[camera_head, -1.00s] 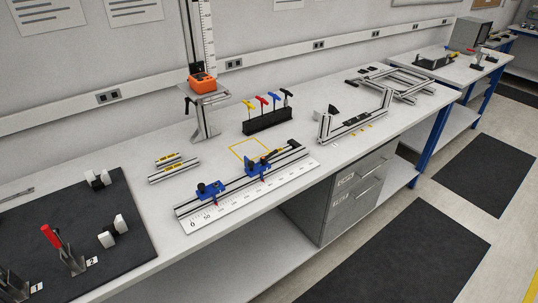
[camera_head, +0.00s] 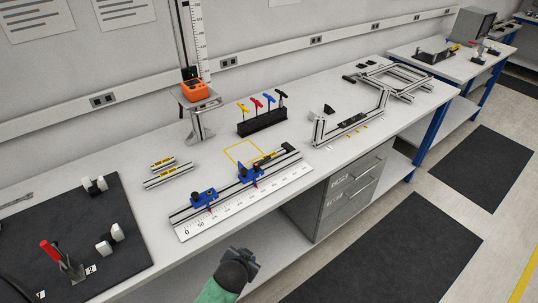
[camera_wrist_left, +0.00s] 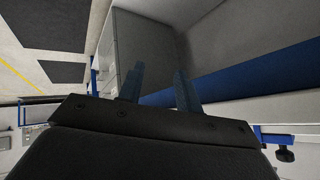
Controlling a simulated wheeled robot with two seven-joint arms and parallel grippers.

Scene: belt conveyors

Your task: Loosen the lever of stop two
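A measuring rail with a white scale (camera_head: 250,203) lies along the front of the bench. Two blue stops sit on it: one near the zero end (camera_head: 203,198) and one farther right (camera_head: 250,172). Each has small dark parts on top and a red pointer at the scale. No number is readable on the stops, and the exact lever position is too small to tell. My left gripper (camera_head: 243,258) is in front of the bench edge, apart from both stops. In the left wrist view its two blue fingers (camera_wrist_left: 157,85) stand apart with nothing between them. My right gripper is not seen.
A black holder with colored T-handles (camera_head: 262,120) stands behind the rail. Two short labelled profiles (camera_head: 168,176) lie left of it. An orange device (camera_head: 195,89) is on a stand behind. A black mat with a red-handled clamp (camera_head: 62,262) is at left. A drawer cabinet (camera_head: 350,190) is under the bench.

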